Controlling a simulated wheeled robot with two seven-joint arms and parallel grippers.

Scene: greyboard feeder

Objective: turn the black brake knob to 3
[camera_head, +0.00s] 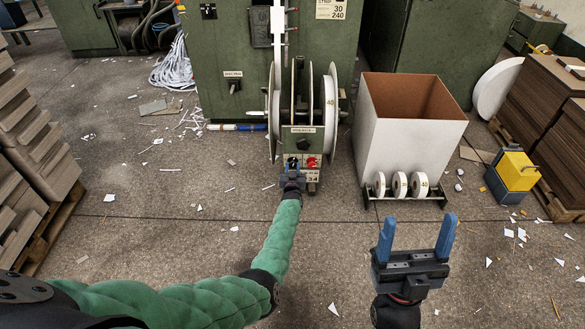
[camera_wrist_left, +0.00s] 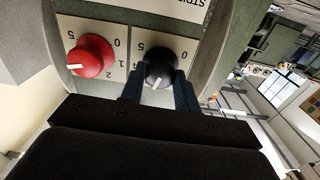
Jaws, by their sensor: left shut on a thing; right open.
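The black knob (camera_head: 292,161) sits low on the front of the green reel stand (camera_head: 301,140), left of a red knob (camera_head: 311,162). In the left wrist view, where the panel appears upside down, the black knob (camera_wrist_left: 160,66) has a white pointer line toward the picture's bottom. Its dial shows 0, 4 and 5; the other numbers are hidden by my fingers. The red knob (camera_wrist_left: 91,56) is beside it. My left gripper (camera_head: 293,174) has its fingers on either side of the black knob and is shut on it. My right gripper (camera_head: 418,232) is open and empty above the floor.
An open white bin (camera_head: 408,140) stands right of the stand, with several small rolls (camera_head: 400,184) on a rack before it. A yellow-and-grey box (camera_head: 515,172) and stacked boards (camera_head: 560,130) are farther right. The floor (camera_head: 200,240) has paper scraps but is otherwise open.

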